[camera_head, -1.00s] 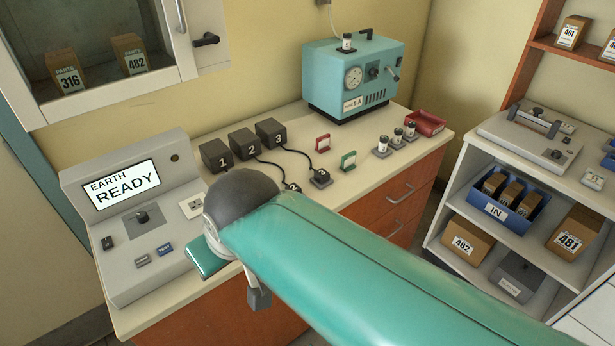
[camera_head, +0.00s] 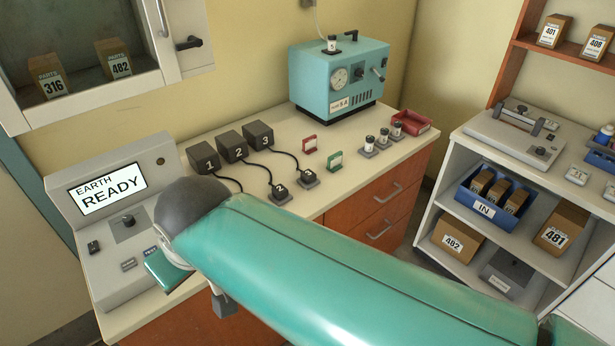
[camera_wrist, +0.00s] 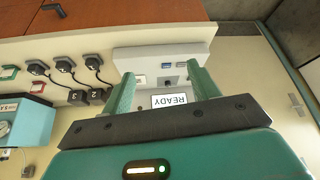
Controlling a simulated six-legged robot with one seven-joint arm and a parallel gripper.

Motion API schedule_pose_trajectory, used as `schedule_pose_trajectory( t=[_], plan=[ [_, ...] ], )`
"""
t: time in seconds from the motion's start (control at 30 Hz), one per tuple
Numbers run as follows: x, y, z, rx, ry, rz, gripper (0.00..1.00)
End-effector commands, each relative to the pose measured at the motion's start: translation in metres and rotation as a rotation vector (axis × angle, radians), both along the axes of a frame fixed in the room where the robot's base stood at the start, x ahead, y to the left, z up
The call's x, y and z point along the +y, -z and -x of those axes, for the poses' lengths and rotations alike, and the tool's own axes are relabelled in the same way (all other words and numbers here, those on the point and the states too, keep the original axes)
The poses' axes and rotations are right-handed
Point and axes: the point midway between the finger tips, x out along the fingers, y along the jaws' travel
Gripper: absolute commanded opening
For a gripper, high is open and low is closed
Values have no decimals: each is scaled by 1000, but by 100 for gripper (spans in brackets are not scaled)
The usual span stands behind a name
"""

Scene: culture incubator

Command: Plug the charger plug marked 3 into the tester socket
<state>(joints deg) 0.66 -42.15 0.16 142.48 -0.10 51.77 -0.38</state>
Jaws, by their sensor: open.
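The charger plug marked 3 (camera_head: 308,178) stands on the bench, its cord running to the black charger box 3 (camera_head: 258,135). It appears to be the leftmost plug in the wrist view (camera_wrist: 38,68). The tester (camera_head: 110,190) stands at the bench's left, its screen reading EARTH READY. Its pale socket plate (camera_wrist: 140,78) shows beside the left finger in the wrist view; my arm hides it in the head view. My gripper (camera_wrist: 163,80) is open and empty, its fingers framing part of the tester.
Plug 2 (camera_head: 281,192) stands left of plug 3; another plug (camera_wrist: 92,60) is beyond it. Red (camera_head: 309,144) and green (camera_head: 335,160) holders, several vials and a turquoise machine (camera_head: 340,80) stand to the right. A wall cabinet (camera_head: 90,70) overhangs the back left.

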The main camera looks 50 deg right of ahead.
Motion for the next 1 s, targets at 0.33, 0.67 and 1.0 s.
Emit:
schedule_pose_trajectory(
  t=[0.33, 0.67, 1.0],
  plan=[
    [-73, -24, -78, 141, 76, 99, 60],
    [-207, -9, -154, 315, 131, 117, 60],
    [-384, 59, -168, 446, 184, 24, 60]
  ],
)
